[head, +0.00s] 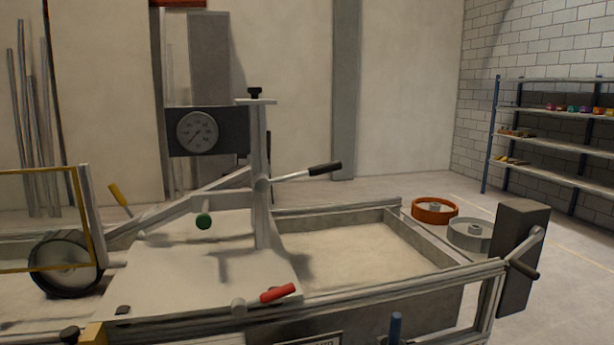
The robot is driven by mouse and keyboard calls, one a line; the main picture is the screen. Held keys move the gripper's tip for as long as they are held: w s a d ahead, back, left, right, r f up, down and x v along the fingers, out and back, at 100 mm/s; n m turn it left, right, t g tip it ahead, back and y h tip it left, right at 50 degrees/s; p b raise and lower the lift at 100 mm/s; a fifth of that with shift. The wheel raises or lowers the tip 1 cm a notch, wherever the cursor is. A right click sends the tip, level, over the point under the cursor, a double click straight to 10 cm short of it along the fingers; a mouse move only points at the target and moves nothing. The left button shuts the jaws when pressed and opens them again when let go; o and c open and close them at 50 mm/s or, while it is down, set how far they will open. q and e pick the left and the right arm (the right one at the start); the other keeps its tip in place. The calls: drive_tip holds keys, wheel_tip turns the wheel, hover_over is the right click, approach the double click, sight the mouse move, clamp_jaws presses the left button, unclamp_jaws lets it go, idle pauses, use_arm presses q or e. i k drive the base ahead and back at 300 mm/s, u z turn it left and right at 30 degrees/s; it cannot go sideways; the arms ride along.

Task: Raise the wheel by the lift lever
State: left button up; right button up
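A dark-rimmed wheel (66,265) stands at the left of the sandbed rig, partly behind a yellow frame (78,205). Several levers show, and I cannot tell for certain which is the lift lever. A lever with a black grip (325,169) sticks out to the right from the upright post (260,150). A lever with a red grip (278,293) lies low near the front rail. A yellow grip (120,196) stands tilted above the wheel's right side. A green knob (203,221) sits left of the post. Neither of my grippers is in view.
The sandbed (350,254) lies right of the post. A gauge (197,132) is mounted beside the post. A crank (524,268) is at the rig's right end. Orange (422,217) and grey (462,237) wheels lie on the floor behind. Shelves (555,145) stand far right.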

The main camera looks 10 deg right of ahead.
sight(262, 183)
drive_tip(key=z, duration=1.65)
drive_tip(key=i, duration=0.45)
drive_tip(key=u, duration=2.15)
